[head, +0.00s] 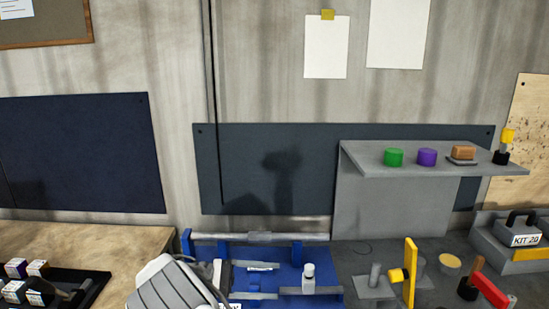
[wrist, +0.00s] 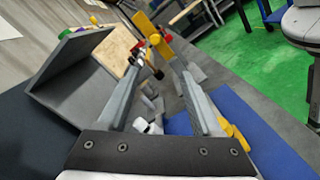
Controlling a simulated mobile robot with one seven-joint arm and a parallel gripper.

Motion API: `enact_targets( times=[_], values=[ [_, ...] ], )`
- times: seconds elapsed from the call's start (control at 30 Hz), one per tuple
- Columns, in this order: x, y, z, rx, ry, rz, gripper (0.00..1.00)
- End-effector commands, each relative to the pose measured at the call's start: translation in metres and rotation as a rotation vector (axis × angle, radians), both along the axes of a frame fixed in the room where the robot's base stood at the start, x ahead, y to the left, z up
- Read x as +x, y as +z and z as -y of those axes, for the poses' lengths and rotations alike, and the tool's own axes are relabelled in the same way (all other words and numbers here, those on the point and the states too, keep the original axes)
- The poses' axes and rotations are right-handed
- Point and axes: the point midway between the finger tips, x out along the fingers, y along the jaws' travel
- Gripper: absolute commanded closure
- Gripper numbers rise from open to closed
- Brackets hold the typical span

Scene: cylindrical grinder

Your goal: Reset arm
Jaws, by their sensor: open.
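My gripper (wrist: 160,66) shows in the wrist view with its two grey fingers apart and nothing between the tips. Beyond the fingers are a yellow upright part (wrist: 147,29) and small grey parts of the bench. In the head view a white-grey link of my arm rises at the bottom, left of centre, in front of the blue grinder base (head: 328,271). My fingers are not clearly seen there. The blue base also shows below and right of the fingers in the wrist view (wrist: 240,118).
A yellow plate (head: 410,272) and a red-handled tool (head: 489,290) stand below. A black tray (head: 92,290) with boxes lies left.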

Motion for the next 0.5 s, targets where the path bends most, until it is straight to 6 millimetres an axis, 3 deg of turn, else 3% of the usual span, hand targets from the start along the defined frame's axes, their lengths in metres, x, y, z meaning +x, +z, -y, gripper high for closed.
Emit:
enact_targets(
  times=[0.23, 0.5],
  values=[
    [-0.007, 0.031, 0.06, 0.283, -0.113, 0.005, 0.34],
    [-0.035, 0.058, 0.111, 0.613, -0.21, 0.071, 0.34]
  ],
)
